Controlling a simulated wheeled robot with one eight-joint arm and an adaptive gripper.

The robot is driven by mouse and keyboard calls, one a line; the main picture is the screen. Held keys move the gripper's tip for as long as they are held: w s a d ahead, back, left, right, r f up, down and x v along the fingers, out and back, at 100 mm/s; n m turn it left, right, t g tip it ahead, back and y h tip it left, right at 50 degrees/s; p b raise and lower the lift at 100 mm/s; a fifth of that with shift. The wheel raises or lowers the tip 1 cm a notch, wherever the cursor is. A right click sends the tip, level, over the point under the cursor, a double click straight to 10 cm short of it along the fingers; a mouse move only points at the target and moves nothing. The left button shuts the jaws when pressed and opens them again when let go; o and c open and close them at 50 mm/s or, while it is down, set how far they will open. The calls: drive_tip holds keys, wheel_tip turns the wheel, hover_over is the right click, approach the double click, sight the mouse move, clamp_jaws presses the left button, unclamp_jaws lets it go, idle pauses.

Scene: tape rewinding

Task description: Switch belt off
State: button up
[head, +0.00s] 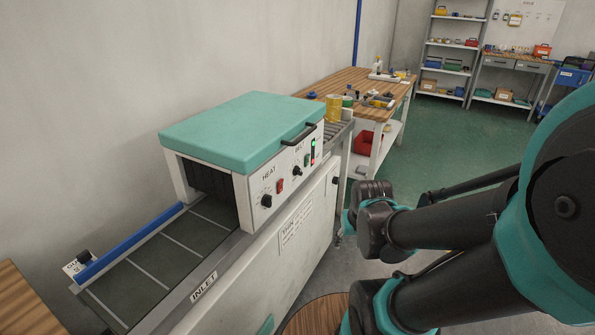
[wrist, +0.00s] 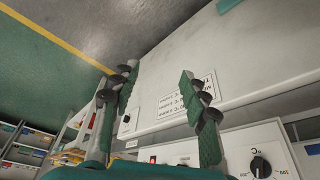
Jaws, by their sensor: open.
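The belt machine has a teal lid (head: 245,130) and a white front panel with HEAT and BELT labels. A HEAT knob (head: 266,200) and a red switch (head: 280,185) sit on the left of the panel. The BELT knob (head: 297,171) is further right, with a small green switch (head: 307,159) beside it. The belt (head: 165,262) runs out at the inlet. In the wrist view, my gripper (wrist: 158,76) is open and empty, its two fingers apart in front of the white machine side. A red switch (wrist: 152,159) and a dial (wrist: 261,166) show beyond.
A black lid handle (head: 298,133) juts out above the panel. A wooden workbench (head: 365,85) with several items stands behind the machine. Shelves (head: 450,50) stand at the back. Green floor lies clear at right.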

drive_tip(key=shift+c, duration=0.3)
drive_tip(key=shift+c, duration=1.2)
drive_tip(key=shift+w+a+r+m, duration=0.1)
drive_tip(key=shift+w+r+m, duration=0.1)
drive_tip(key=shift+w+m, duration=0.2)
drive_tip(key=shift+c, duration=1.3)
drive_tip(key=w+r+m, duration=0.1)
drive_tip(key=w+m+y, duration=0.1)
drive_tip(key=w+m, duration=0.1)
drive_tip(key=w+a+r+m+y, duration=0.1)
drive_tip(key=w+m, duration=0.1)
drive_tip(key=shift+w+r, duration=0.2)
drive_tip(key=shift+r, duration=0.1)
clamp_jaws()
drive_tip(key=w+d+r+m+y, duration=0.2)
drive_tip(key=w+r+m, duration=0.1)
drive_tip(key=w+m, duration=0.3)
drive_tip(key=w+d+r+m+t+y, duration=0.1)
drive_tip(key=w+d+r+m+y, duration=0.1)
drive_tip(key=w+r+m, duration=0.2)
drive_tip(key=w+d+r+m+y, duration=0.1)
drive_tip(key=w+r+m+y, duration=0.1)
drive_tip(key=w+m, duration=0.7)
drive_tip(key=w+r, duration=0.1)
drive_tip(key=w, duration=0.2)
drive_tip(key=shift+d+r+y, duration=0.15)
drive_tip(key=shift+d+y, duration=0.25)
drive_tip(key=shift+s, duration=0.1)
